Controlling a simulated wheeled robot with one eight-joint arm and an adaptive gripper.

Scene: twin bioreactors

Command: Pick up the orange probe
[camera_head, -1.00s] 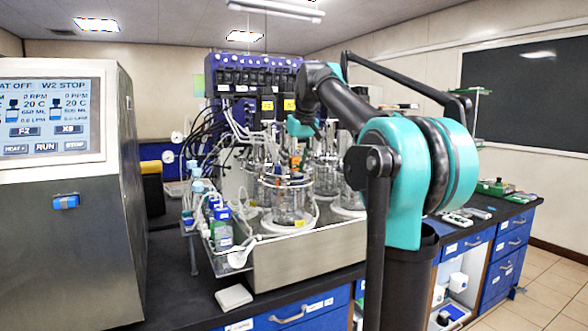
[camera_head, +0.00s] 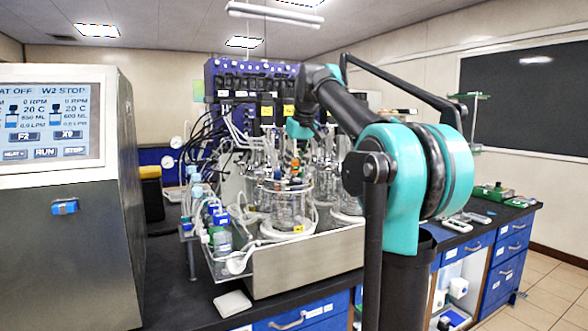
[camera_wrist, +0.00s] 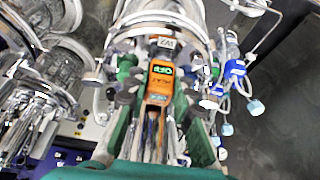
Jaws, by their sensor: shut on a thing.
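The orange probe (camera_wrist: 159,84), with a dark face and green lit marks, stands in the top of a glass vessel in the wrist view. It shows as a small orange spot above the front vessel (camera_head: 287,205) in the head view. My gripper (camera_wrist: 158,100) reaches in from the bottom of the wrist view, a teal finger on each side of the probe, shut on it. In the head view my gripper (camera_head: 296,150) points down over the vessel top; its tips are too small to make out. The probe's lower end is hidden.
Tubes, cables and fittings crowd the vessel top. A second glass vessel (camera_wrist: 72,65) stands close by. Blue-capped bottles (camera_head: 219,232) stand on the left. A control cabinet with a screen (camera_head: 50,121) fills the left side. A dark bench lies below.

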